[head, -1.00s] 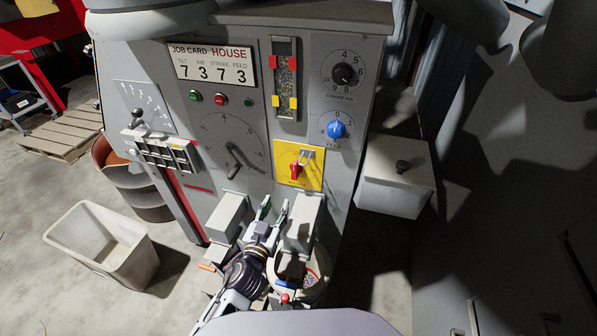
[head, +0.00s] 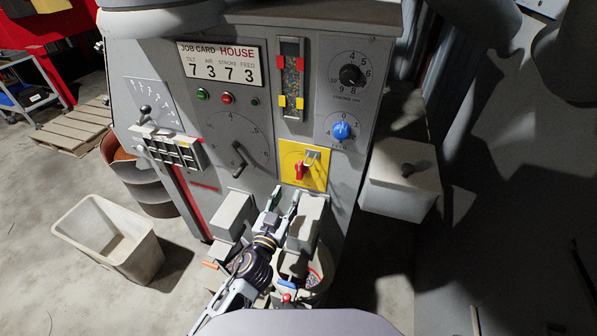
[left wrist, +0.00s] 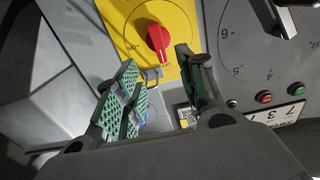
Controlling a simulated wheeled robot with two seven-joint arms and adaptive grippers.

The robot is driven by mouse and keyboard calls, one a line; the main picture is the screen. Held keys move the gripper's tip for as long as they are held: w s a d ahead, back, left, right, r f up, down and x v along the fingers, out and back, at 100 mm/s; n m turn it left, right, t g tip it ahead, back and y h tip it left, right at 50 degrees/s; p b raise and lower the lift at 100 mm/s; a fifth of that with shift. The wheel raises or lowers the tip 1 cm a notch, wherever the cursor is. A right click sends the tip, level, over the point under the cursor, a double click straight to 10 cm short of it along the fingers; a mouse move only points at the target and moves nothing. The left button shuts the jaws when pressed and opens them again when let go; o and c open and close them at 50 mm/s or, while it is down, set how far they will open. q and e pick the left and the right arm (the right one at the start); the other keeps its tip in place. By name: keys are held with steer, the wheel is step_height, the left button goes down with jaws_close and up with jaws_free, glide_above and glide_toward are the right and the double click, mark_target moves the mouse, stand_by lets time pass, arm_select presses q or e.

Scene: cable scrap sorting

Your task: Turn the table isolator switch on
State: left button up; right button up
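The isolator switch is a red rotary handle (head: 300,170) on a yellow plate (head: 318,181) low on the grey machine front. In the left wrist view, the red handle (left wrist: 159,43) stands on the yellow plate (left wrist: 127,12), with a small metal hasp or lock piece beside it. My left gripper (head: 284,197) is just below the plate in the head view. The left wrist view shows its green-padded fingers (left wrist: 158,88) apart and empty, with the handle beyond the gap and not touched. My right gripper is not in view.
Two grey boxes (head: 233,213) (head: 306,218) flank my left gripper. Above are a large dial lever (head: 240,158), a blue feed knob (head: 341,131) and lit buttons (head: 227,98). A pale bin (head: 80,238) stands on the floor at left; a grey box (head: 400,190) is at right.

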mark_target(299, 171)
arm_select(q)
steer(key=shift+p+x, duration=0.65)
steer(key=shift+x, duration=2.65)
steer(key=shift+p+x, duration=0.3)
steer(key=shift+x, duration=2.45)
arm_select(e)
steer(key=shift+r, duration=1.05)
arm_select(q)
steer(key=shift+c, duration=0.3)
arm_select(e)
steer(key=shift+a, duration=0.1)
arm_select(q)
jaws_close()
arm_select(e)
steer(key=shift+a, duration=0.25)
